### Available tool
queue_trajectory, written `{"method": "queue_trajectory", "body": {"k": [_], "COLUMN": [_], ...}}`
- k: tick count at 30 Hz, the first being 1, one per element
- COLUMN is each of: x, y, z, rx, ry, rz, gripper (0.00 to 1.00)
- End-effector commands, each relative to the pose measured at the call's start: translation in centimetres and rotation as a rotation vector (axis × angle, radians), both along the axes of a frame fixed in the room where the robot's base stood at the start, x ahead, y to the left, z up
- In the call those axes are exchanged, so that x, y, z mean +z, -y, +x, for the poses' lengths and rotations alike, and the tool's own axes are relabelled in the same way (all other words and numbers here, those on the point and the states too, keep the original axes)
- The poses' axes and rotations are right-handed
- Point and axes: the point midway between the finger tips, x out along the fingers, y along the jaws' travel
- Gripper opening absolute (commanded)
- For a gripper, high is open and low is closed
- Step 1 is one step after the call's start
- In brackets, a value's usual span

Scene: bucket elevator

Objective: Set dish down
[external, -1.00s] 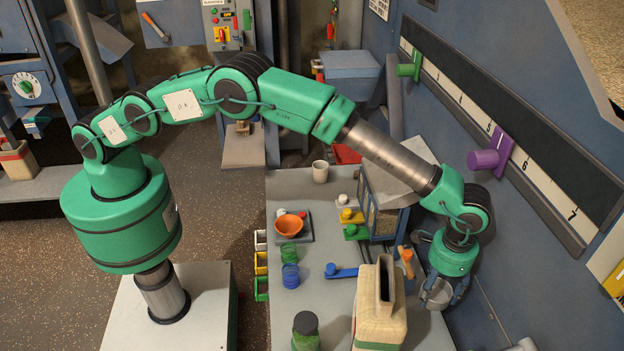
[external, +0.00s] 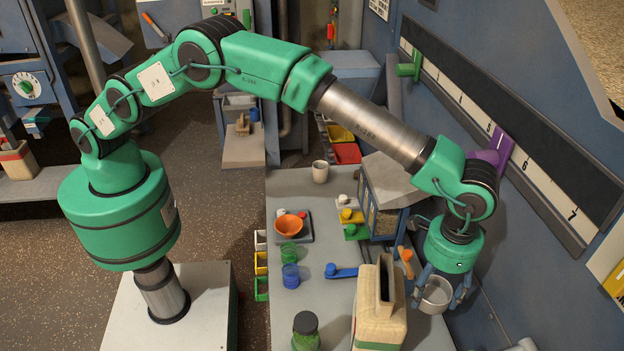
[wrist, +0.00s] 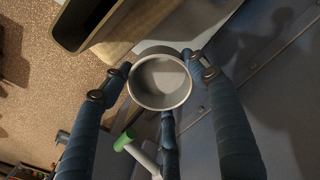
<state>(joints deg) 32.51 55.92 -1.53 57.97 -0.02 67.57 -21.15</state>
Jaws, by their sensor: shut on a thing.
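The dish (external: 436,296) is a small grey round cup, held upright in my gripper (external: 438,290) at the right end of the bench (external: 330,222). In the wrist view the dish (wrist: 160,80) is empty, with its open mouth facing the camera. The blue fingers of my gripper (wrist: 160,88) are shut around its sides. In the external view the dish appears near the bench's right edge, beside the tan jug. Whether its base touches the bench or hangs above it is hard to tell.
The tan jug (external: 378,312) stands just left of the dish. An orange-headed tool (external: 405,262) lies behind it. A green-capped white rod (wrist: 125,140) shows below the dish in the wrist view. The blue wall (external: 505,265) is close on the right.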

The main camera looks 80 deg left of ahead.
Motion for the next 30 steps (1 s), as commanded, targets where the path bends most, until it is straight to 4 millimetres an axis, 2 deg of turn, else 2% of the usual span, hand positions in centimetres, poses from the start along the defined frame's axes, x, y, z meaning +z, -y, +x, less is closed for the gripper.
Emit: {"method": "queue_trajectory", "body": {"k": [1, 3, 10, 20, 30], "x": [2.0, 3.4, 5.3, 5.8, 5.5], "y": [0.9, 1.4, 1.0, -1.9, -6.1], "z": [-1.2, -2.4, -5.3, -8.7, -12.5], "rx": [-0.022, -0.044, -0.082, -0.111, -0.127], "ry": [0.003, 0.002, 0.000, -0.001, -0.001], "rz": [-0.002, -0.001, 0.000, 0.000, 0.000], "gripper": [0.33, 0.33, 0.33, 0.33, 0.33]}}
